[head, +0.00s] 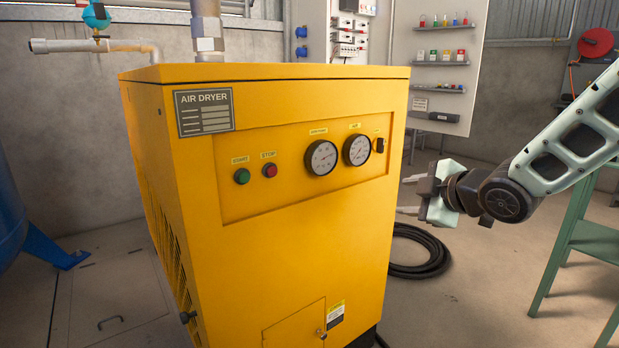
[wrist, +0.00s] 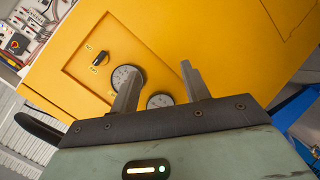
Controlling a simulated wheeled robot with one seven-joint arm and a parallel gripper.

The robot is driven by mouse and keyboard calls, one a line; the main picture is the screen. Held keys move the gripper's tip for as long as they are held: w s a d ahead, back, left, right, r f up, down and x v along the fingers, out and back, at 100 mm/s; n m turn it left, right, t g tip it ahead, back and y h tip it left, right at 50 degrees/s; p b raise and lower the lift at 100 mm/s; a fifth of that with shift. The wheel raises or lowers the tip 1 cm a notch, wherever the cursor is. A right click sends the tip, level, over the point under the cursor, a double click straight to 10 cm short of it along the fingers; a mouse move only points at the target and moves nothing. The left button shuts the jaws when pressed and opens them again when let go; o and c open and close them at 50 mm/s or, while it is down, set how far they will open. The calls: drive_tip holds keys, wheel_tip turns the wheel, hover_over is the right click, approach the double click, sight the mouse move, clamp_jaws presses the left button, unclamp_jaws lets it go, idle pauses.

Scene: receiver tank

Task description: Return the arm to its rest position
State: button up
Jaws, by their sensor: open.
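My gripper (head: 408,197) is at the right of the head view, beside the right edge of the yellow air dryer (head: 290,250). Its two fingers are apart with nothing between them. In the wrist view my gripper (wrist: 157,88) points toward the dryer's front panel, which looks tilted there. The panel carries a green START button (head: 242,176), a red STOP button (head: 269,171), two round gauges (head: 321,158) and a black switch (head: 379,146). In the wrist view the fingers partly cover the gauges, and the buttons cannot be made out.
A green metal stand (head: 590,240) is at the right, below my arm. A coiled black hose (head: 425,258) lies on the floor behind the dryer. A blue tank (head: 12,215) is at the left edge. A board with small shelves (head: 437,60) stands at the back.

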drive_tip(key=s+a+f+m+g+h, duration=0.1)
drive_tip(key=s+a+f+m+g, duration=0.2)
drive_tip(key=s, duration=0.6)
drive_tip(key=s+a+f+m+g+h, duration=0.2)
drive_tip(key=s+a+f+m+g, duration=0.15)
drive_tip(key=s, duration=0.55)
drive_tip(key=s+f+m+g+h+p, duration=0.1)
drive_tip(key=s+m+g+h, duration=0.35)
drive_tip(key=s, duration=1.35)
wheel_tip(320, 180, up, 31)
drive_tip(key=n+g+y+p, duration=0.1)
drive_tip(key=y+p, duration=0.1)
drive_tip(key=p, duration=2.9)
drive_tip(key=shift+w+n+p, duration=0.4)
drive_tip(key=shift+a+y, duration=0.1)
drive_tip(key=shift+y, duration=0.15)
